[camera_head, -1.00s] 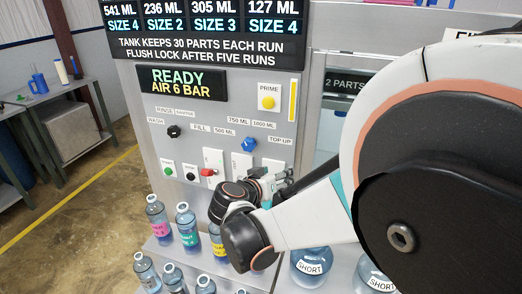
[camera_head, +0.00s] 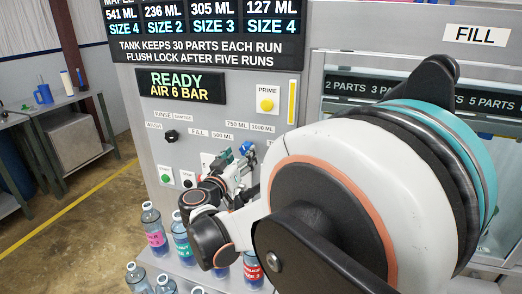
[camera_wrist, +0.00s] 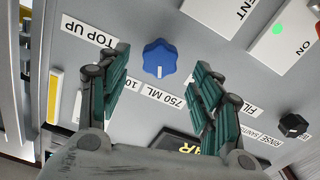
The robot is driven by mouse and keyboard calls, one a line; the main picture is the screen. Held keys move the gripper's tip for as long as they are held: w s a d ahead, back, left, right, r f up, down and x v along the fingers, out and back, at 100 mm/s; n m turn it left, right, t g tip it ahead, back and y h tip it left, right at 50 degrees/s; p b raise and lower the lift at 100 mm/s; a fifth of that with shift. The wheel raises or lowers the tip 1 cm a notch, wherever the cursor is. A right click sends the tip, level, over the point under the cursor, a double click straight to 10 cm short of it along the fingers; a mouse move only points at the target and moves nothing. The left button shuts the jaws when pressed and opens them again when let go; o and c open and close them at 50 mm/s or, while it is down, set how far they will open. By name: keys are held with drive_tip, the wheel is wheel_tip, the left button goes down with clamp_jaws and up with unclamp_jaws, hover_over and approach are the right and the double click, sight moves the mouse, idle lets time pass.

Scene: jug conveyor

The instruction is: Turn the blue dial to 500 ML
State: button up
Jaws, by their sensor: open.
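The blue dial (camera_wrist: 159,58) sits on the grey panel and also shows in the head view (camera_head: 246,148). I see no contact. In the head view my gripper (camera_head: 236,170) is just below the dial.
A black knob (camera_head: 171,136) is left of the dial, and a yellow PRIME button (camera_head: 267,104) is above it. The display (camera_head: 182,86) reads READY, AIR 6 BAR. Several labelled bottles (camera_head: 153,228) stand below the panel. My arm hides the panel's lower right.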

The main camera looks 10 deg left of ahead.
sight(245, 150)
drive_tip(key=shift+w+d+b, duration=0.2)
drive_tip(key=shift+w+b, duration=0.15)
drive_tip(key=shift+w, duration=1.75)
drive_tip(key=c, duration=1.1)
